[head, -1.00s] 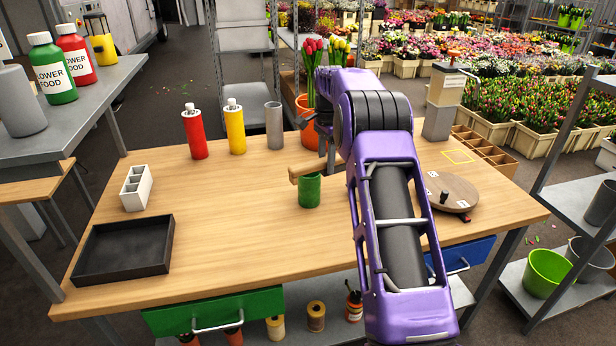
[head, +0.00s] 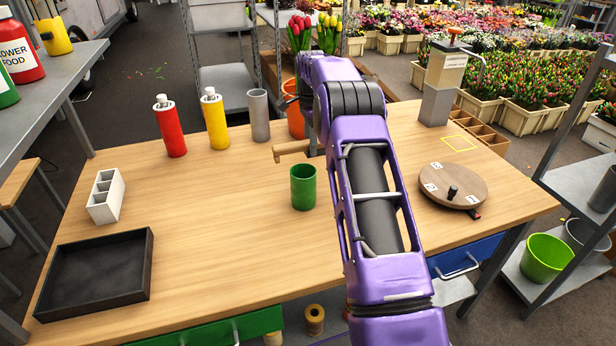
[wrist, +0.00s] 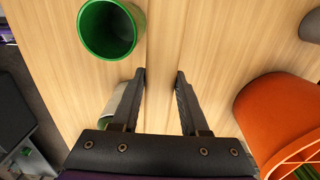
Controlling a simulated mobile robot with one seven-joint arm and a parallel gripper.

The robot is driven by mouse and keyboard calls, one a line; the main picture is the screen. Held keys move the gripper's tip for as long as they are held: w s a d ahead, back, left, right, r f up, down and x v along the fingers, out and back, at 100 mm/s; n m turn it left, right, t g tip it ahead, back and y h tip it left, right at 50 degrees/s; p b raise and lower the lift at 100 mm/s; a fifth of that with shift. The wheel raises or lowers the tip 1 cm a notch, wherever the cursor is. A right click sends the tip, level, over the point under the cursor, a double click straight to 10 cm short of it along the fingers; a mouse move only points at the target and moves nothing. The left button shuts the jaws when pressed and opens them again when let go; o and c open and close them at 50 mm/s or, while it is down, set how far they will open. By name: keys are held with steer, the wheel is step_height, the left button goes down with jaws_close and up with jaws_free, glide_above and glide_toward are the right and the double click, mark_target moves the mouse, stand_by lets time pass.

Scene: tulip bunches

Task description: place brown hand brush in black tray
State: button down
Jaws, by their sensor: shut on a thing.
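In the head view the brown hand brush (head: 291,148) shows as a wooden handle sticking out to the left from my gripper, above the table behind the green cup. The rest of the brush is hidden by my arm. My gripper shows in the wrist view (wrist: 161,78), shut on the brush. A wood-coloured strip lies between its fingers, hard to tell from the tabletop. The black tray (head: 136,293) is empty and lies at the table's front left, well apart from the gripper.
A green cup (head: 303,188) stands between the brush and the table front. Red (head: 170,127) and yellow (head: 214,120) bottles, a grey cylinder (head: 259,115) and an orange pot (head: 294,118) stand at the back. A white divided holder (head: 106,196) stands behind the tray. The middle left is clear.

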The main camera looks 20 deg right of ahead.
step_height(320, 180, down, 12)
steer(key=shift+r+b, duration=0.2)
steer(key=shift+b, duration=0.15)
steer(key=shift+f, duration=0.1)
steer(key=shift+c, duration=2.1)
jaws_free()
